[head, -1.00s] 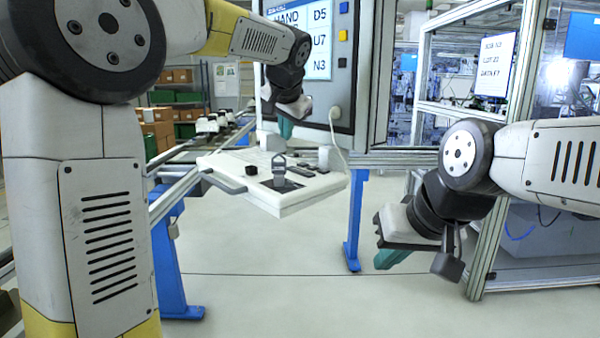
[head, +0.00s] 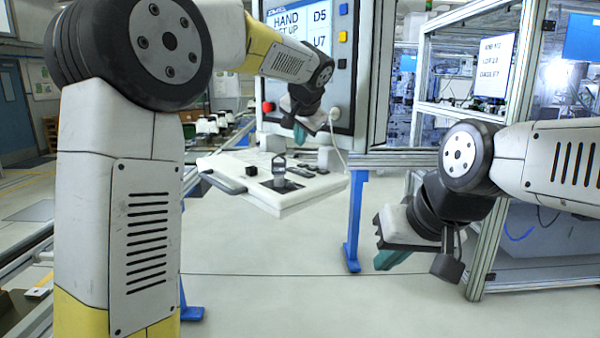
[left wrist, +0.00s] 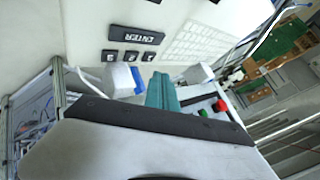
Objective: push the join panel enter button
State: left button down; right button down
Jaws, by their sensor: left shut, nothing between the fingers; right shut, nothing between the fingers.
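The ENTER button (left wrist: 136,35) is a wide black key with white lettering on a pale panel face, at the upper left of the left wrist view. I cannot make it out in the head view. My left gripper (head: 300,132) is shut and empty, close to the lower part of the grey screen panel (head: 344,90). Its teal fingers (left wrist: 162,92) show in the left wrist view, apart from the ENTER button in the picture; I cannot tell the distance to the surface. My right gripper (head: 391,260) is shut and empty, low at the right, away from the panel.
Several small black keys, one being (left wrist: 148,56), sit beside ENTER. A red button (left wrist: 219,105) and a green button (left wrist: 203,113) are right of the fingers. A white console (head: 275,205) with small fittings juts out below the screen. A metal-framed enclosure (head: 480,255) stands right.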

aim_at(300, 172)
pick_arm(q)
jog(key=shift+f, duration=2.75)
jog(key=shift+f, duration=0.4)
jog(key=shift+f, duration=0.55)
dwell(0.5)
jog(key=shift+r, duration=0.95)
jog(key=shift+r, duration=0.1)
jog(key=shift+r, duration=2.4)
